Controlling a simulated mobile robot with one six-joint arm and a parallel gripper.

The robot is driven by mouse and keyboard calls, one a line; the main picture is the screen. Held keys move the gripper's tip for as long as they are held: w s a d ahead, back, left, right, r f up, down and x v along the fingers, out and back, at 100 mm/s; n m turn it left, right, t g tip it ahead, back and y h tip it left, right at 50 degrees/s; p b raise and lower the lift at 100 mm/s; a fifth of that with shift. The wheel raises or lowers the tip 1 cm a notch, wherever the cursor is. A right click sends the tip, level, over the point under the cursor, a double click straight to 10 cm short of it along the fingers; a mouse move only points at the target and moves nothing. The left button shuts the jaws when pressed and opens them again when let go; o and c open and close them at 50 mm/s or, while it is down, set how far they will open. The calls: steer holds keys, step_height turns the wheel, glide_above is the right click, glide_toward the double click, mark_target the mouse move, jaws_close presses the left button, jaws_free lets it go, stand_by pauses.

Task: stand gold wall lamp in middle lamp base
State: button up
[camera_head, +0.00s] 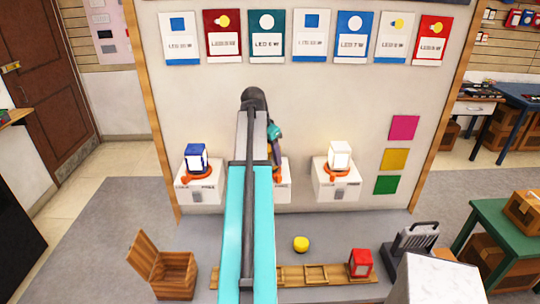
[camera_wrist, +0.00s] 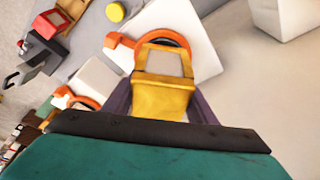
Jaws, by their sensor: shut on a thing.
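My gripper (camera_wrist: 160,103) is shut on the gold wall lamp (camera_wrist: 163,94), with a purple finger on each side of it. The lamp has a gold frame around a pale panel. In the wrist view its far end overlaps the orange ring (camera_wrist: 181,42) of the middle lamp base (camera_wrist: 203,50). I cannot tell whether the lamp is inside the ring or just above it. In the head view my arm hides most of the middle lamp base (camera_head: 284,187), and only a little gold of the lamp shows beside my arm.
A blue lamp (camera_head: 196,157) stands in the left base (camera_head: 200,192); a white lamp (camera_head: 340,154) stands in the right base (camera_head: 337,187). A red lamp (camera_head: 360,263) sits on a wooden rack (camera_head: 300,275). A yellow button (camera_head: 301,244) and an open wooden box (camera_head: 172,274) are nearby.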

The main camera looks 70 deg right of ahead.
steer(key=shift+f, duration=0.1)
steer(key=o, duration=1.3)
steer(key=b+v, duration=0.4)
steer(key=v, duration=0.8)
steer(key=shift+w, duration=0.1)
steer(key=shift+b+v, duration=0.4)
steer(key=shift+v, duration=0.5)
